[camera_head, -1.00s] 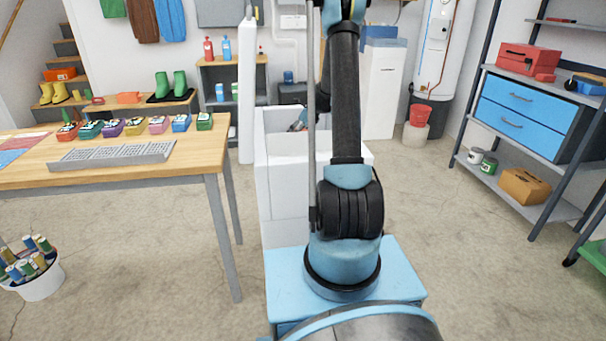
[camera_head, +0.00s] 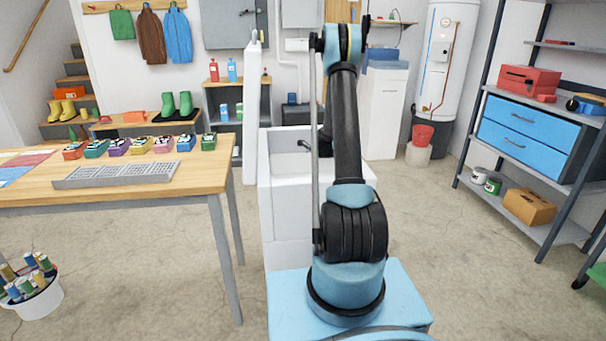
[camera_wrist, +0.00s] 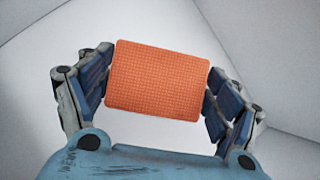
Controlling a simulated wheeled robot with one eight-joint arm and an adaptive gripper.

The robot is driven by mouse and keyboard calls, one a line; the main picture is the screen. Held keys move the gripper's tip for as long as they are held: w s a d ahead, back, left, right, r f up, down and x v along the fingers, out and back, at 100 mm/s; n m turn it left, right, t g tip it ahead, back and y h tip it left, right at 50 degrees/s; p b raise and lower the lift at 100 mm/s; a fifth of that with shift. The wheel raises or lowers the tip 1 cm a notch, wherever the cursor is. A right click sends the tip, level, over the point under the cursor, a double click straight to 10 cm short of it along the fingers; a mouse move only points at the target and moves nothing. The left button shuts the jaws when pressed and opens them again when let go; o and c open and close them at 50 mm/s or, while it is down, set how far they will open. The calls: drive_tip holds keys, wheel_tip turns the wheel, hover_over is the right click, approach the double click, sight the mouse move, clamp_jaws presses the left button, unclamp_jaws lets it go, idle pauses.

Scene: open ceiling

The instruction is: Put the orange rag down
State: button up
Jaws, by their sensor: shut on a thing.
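The orange rag (camera_wrist: 157,80) is a flat, textured rectangle in the wrist view. My gripper (camera_wrist: 158,82) is shut on it, with one blue-grey finger at each side edge. Pale, smooth walls with corner lines lie behind the rag; I cannot tell how far away they are or whether the rag touches them. In the head view the rag and my gripper's fingertips are hidden behind my arm. A white tub-like sink (camera_head: 278,190) stands directly behind my arm.
A wooden table (camera_head: 205,178) with a grey tray (camera_head: 115,175) and several small colored boxes stands at left. A bucket of spools (camera_head: 38,300) is on the floor at front left. A shelf rack (camera_head: 520,215) stands at right. Floor on both sides of my base is open.

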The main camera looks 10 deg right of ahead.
drive_tip(key=shift+f, duration=0.5)
drive_tip(key=o, duration=1.1)
drive_tip(key=shift+s, duration=0.1)
drive_tip(key=shift+c, duration=0.2)
drive_tip(key=shift+r, duration=0.2)
drive_tip(key=v, duration=0.8)
drive_tip(key=shift+w, duration=0.2)
drive_tip(key=shift+a+r, duration=0.15)
drive_tip(key=shift+r, duration=0.05)
